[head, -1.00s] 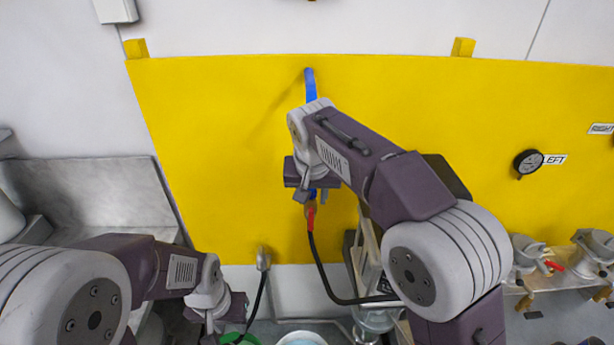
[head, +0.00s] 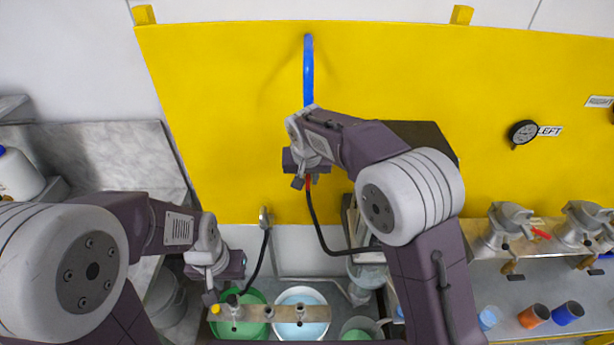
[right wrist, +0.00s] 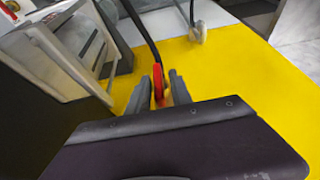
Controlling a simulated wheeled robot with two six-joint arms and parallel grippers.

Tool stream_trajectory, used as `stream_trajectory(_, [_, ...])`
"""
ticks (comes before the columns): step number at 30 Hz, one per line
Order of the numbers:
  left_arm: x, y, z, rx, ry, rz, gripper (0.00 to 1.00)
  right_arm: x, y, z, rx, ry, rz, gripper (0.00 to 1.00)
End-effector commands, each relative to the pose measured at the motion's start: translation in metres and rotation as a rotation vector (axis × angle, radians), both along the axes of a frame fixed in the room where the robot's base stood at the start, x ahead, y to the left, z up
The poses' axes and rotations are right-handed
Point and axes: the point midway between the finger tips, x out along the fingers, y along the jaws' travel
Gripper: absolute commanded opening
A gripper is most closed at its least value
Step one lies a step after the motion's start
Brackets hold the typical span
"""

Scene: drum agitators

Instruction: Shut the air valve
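The air valve is on the yellow panel (head: 230,130), mostly hidden behind my right gripper (head: 307,180) in the head view. A blue hose (head: 308,75) runs into it from above and a black hose (head: 315,230) leaves below. In the right wrist view its red part (right wrist: 157,82) stands between the two spread fingertips of my right gripper (right wrist: 162,88), with a brownish fitting beside it. A gap shows between the fingers and the red part; I cannot tell whether either touches. My left gripper (head: 212,288) hangs at lower left, away from the valve; its finger opening is unclear.
A green bucket (head: 258,297) and a white bucket (head: 300,290) stand below the panel. A wall fitting (head: 264,217) with a black hose is left of the valve. A gauge (head: 522,132) labelled LEFT and metal valves with red and blue handles are at right.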

Motion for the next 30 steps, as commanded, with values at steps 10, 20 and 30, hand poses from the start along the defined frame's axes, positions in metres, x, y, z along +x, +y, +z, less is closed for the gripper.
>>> stream_trajectory(10, [0.0,0.0,0.0,0.0,0.0,0.0,0.36,0.001,0.0,0.0,0.001,-0.002,-0.001,0.0])
stream_trajectory(20, [0.0,0.0,-0.015,0.0,0.0,0.0,0.36,0.001,-0.003,-0.002,0.112,-0.006,-0.004,0.0])
stream_trajectory(30, [0.0,0.0,-0.055,0.0,0.0,0.0,0.36,0.002,-0.006,-0.006,0.366,-0.009,-0.004,0.0])
